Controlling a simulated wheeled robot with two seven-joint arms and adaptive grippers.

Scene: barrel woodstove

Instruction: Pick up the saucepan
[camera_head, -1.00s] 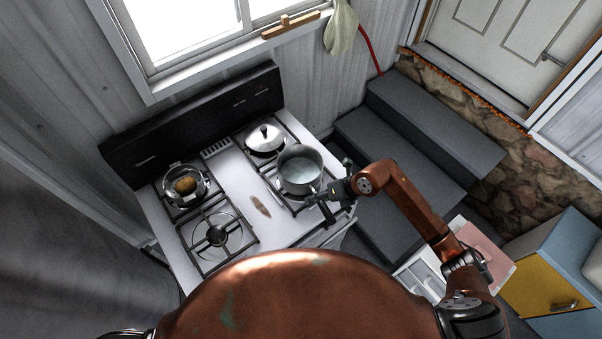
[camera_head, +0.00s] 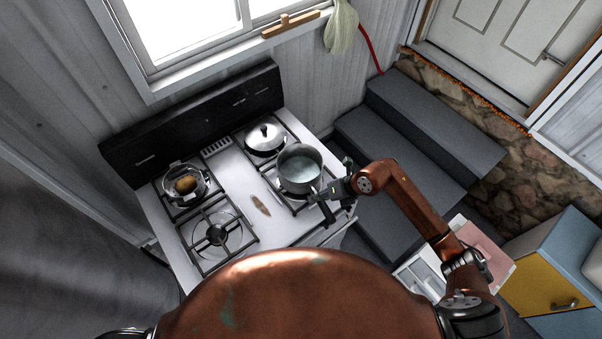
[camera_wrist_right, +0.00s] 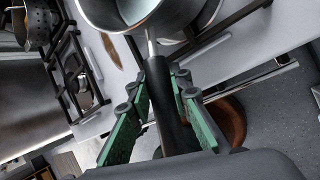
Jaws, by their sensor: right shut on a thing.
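The saucepan (camera_head: 299,166) is a grey metal pot with a dark handle, at the front right burner of the white stove (camera_head: 245,232) in the head view. In the right wrist view its bowl (camera_wrist_right: 128,12) shows at the top and its black handle (camera_wrist_right: 168,105) runs down between the green finger pads. My right gripper (camera_head: 326,199) is shut on the handle, and it also shows in the right wrist view (camera_wrist_right: 166,100). The pan looks upright; I cannot tell whether its base touches the grate. My left gripper is not in view.
A lidded silver pot (camera_head: 265,138) stands close behind the saucepan. A metal colander with a brown item (camera_head: 186,185) sits on the back left burner. The front left burner (camera_head: 217,235) is empty. Dark steps (camera_head: 400,140) lie right of the stove.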

